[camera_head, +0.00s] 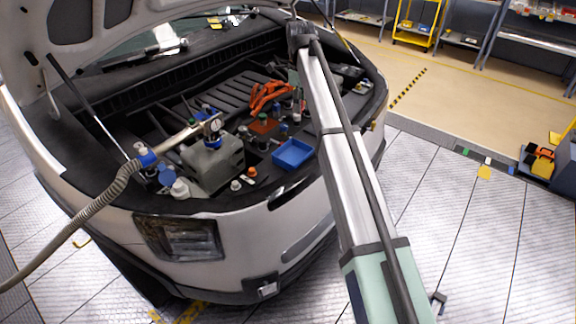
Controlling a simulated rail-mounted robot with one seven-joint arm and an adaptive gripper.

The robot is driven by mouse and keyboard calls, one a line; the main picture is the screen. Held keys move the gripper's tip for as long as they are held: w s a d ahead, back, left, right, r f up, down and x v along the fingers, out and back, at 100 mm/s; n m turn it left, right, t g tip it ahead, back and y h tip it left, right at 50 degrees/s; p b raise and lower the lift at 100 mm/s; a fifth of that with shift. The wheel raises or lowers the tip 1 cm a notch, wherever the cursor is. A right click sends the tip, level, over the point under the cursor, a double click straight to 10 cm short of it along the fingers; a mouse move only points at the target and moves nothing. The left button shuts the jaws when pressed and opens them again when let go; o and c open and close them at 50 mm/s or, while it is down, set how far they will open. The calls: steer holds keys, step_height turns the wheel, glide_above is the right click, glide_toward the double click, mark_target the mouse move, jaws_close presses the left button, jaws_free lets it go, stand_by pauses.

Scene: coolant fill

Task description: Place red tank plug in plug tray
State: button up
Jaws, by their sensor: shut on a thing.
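My gripper (298,103) is small in view and partly hidden behind my own arm, over the right part of the open engine bay. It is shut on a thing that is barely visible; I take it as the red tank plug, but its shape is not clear. An open blue tray (293,153) lies near the front edge of the bay, just below my gripper in the picture. The tray's visible floor looks empty.
A grey coolant tank (215,163) with a gauge fitting and a ribbed hose (100,199) stands left of the tray. Orange cables (268,94) lie behind it. Small caps (236,185) sit near the front edge. The raised hood (60,50) overhangs the left.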

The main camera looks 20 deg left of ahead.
mark_target(297, 160)
steer(key=shift+s+d+f, duration=0.1)
steer(key=shift+s+f, duration=0.15)
step_height(297, 160, down, 20)
steer(key=p, duration=0.5)
steer(key=shift+r, duration=0.2)
steer(key=shift+f, duration=0.2)
steer(key=o, duration=0.9)
steer(key=shift+r, duration=0.1)
step_height(297, 160, up, 12)
steer(key=b, duration=0.3)
steer(key=shift+r+b, duration=0.15)
steer(key=shift+b, duration=0.2)
